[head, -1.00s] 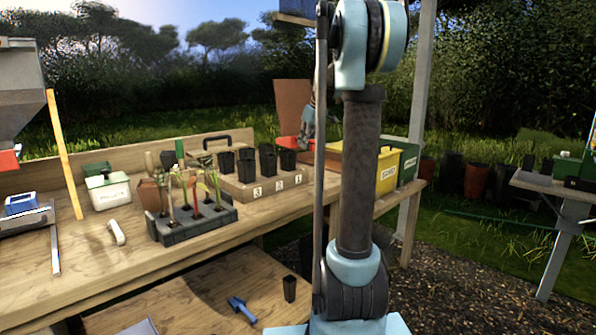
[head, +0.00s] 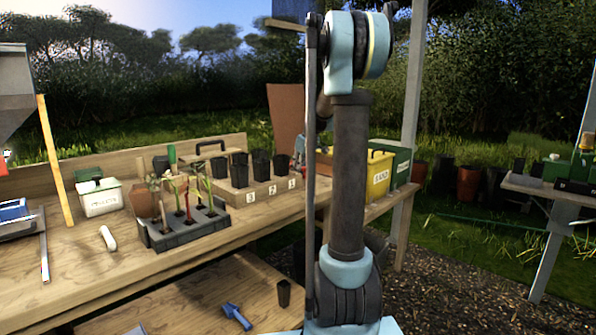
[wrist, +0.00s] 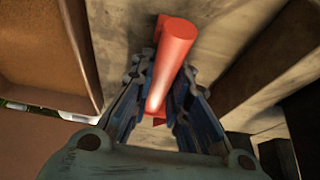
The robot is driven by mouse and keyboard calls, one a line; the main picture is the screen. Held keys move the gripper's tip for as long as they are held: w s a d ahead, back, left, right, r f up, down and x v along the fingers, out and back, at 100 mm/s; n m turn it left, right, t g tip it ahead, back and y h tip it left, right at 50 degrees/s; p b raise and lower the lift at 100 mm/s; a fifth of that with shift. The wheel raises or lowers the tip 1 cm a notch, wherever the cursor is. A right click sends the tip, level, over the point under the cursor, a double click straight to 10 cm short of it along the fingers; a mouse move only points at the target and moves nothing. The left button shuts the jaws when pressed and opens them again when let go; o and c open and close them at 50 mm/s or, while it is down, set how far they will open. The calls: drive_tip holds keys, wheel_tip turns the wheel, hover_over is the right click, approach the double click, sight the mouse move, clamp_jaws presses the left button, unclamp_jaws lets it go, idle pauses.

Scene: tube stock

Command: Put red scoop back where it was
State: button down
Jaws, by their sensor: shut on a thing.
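The red scoop (wrist: 172,55) shows in the wrist view as a smooth red handle running between my fingers. My gripper (wrist: 165,78) is shut on it, with one dark finger on each side. A small red part also shows below the handle; the rest of the scoop is hidden. In the head view my own arm hides nearly all of the gripper and the scoop, near the back right of the bench (head: 80,275).
Small black pots stand in a numbered wooden block (head: 262,192). A grey tray of seedlings (head: 180,237) sits in front. A yellow box (head: 377,178) and a green box (head: 398,165) stand to the right. Wooden surfaces (wrist: 235,35) lie close around the gripper.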

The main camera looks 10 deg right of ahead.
drive_tip(key=c, duration=1.5)
unclamp_jaws()
drive_tip(key=shift+c, duration=0.2)
drive_tip(key=v, duration=1.2)
drive_tip(key=s+a+f+m, duration=0.1)
drive_tip(key=s+f, duration=0.2)
drive_tip(key=s, duration=0.4)
drive_tip(key=s+a+f+m+h, duration=0.1)
drive_tip(key=s+f, duration=0.2)
drive_tip(key=s, duration=0.4)
drive_tip(key=s+a+f+m, duration=0.1)
drive_tip(key=s+f, duration=0.2)
drive_tip(key=s, duration=0.5)
drive_tip(key=shift+a+f+g, duration=0.15)
drive_tip(key=shift+f+g, duration=0.15)
drive_tip(key=shift+g, duration=0.1)
drive_tip(key=s+f+m+h, duration=0.1)
drive_tip(key=s+f+m, duration=0.3)
drive_tip(key=s+f, duration=1.3)
drive_tip(key=shift+s+g+h, duration=0.3)
drive_tip(key=shift+s+h, duration=0.1)
drive_tip(key=shift+s, duration=0.35)
